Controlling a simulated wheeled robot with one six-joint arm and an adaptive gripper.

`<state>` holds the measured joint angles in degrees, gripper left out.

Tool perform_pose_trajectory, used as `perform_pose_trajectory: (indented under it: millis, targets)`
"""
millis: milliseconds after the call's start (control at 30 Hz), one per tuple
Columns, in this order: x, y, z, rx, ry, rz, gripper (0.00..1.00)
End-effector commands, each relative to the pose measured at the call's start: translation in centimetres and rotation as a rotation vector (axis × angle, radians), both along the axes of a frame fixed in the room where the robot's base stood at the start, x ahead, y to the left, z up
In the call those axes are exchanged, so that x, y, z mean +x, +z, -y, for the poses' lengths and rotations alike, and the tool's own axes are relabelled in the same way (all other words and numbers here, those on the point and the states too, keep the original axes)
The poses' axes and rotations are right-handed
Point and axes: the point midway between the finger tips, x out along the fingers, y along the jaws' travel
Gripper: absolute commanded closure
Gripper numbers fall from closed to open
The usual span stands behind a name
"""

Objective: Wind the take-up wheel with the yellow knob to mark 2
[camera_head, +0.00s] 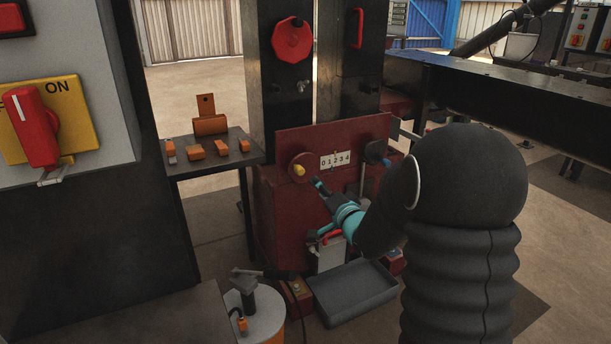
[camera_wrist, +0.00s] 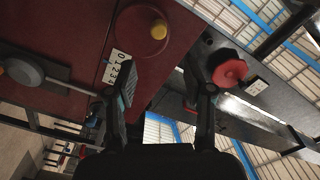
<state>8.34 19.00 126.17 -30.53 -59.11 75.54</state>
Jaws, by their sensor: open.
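The take-up wheel (camera_head: 309,159) is a small dark red disc on the left part of the red press panel. Its yellow knob (camera_head: 299,170) sits on the wheel's lower left. A white plate (camera_head: 335,160) numbered 0 to 4 is to the wheel's right; I cannot tell which mark is indicated. My gripper (camera_head: 317,184) is just below and right of the wheel, apart from the knob. In the wrist view, the open, empty gripper (camera_wrist: 160,80) has the wheel (camera_wrist: 132,30) and yellow knob (camera_wrist: 158,30) ahead of its fingers, with the number plate (camera_wrist: 117,68) beside the left finger.
A lever with a dark round end (camera_head: 375,152) stands right of the plate. A dark shelf (camera_head: 190,168) with orange blocks is at left. A grey tray (camera_head: 352,292) lies below. A larger red handwheel (camera_head: 292,40) is on the column above.

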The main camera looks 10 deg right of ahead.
Motion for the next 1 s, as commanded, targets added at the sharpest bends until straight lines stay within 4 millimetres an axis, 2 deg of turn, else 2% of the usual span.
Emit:
perform_pose_trajectory:
  millis: [400, 600, 833, 1000]
  targets:
    - [-0.8, -0.2, 0.0, -0.815, 0.005, 0.257, 0.48]
    - [-0.9, -0.2, 0.0, -1.113, 0.007, 0.355, 0.48]
    - [-0.6, -0.2, -0.1, -1.238, 0.007, 0.396, 0.48]
    - [1.0, -0.2, -0.7, -1.24, 0.01, 0.397, 0.48]
